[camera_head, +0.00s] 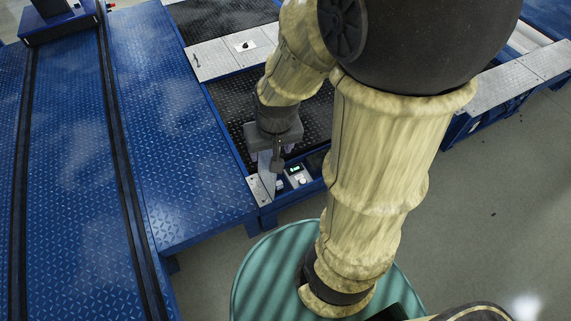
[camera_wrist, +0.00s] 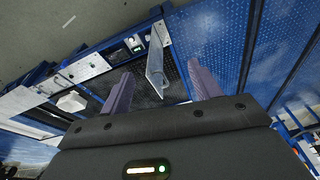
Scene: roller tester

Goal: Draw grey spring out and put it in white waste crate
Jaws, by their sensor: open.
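My gripper (camera_wrist: 160,68) is open, with its two purple-grey fingers spread in the wrist view. In the head view my gripper (camera_head: 277,160) hangs over the near edge of the blue machine frame, close to the small control panel. An upright light grey plate (camera_wrist: 155,62) stands in the gap between the fingers in the wrist view; I cannot tell whether the fingers touch it. I cannot make out the grey spring in either view. A small white object (camera_wrist: 70,102) shows at the left of the wrist view; I cannot tell whether it is the waste crate.
A control panel (camera_head: 296,175) with a green display sits right of my gripper. A metal plate with a dark knob (camera_head: 244,46) lies behind. Black textured plates fill the frame's middle. A blue tread-plate ramp (camera_head: 170,130) lies left. Grey floor (camera_head: 500,200) is open at right.

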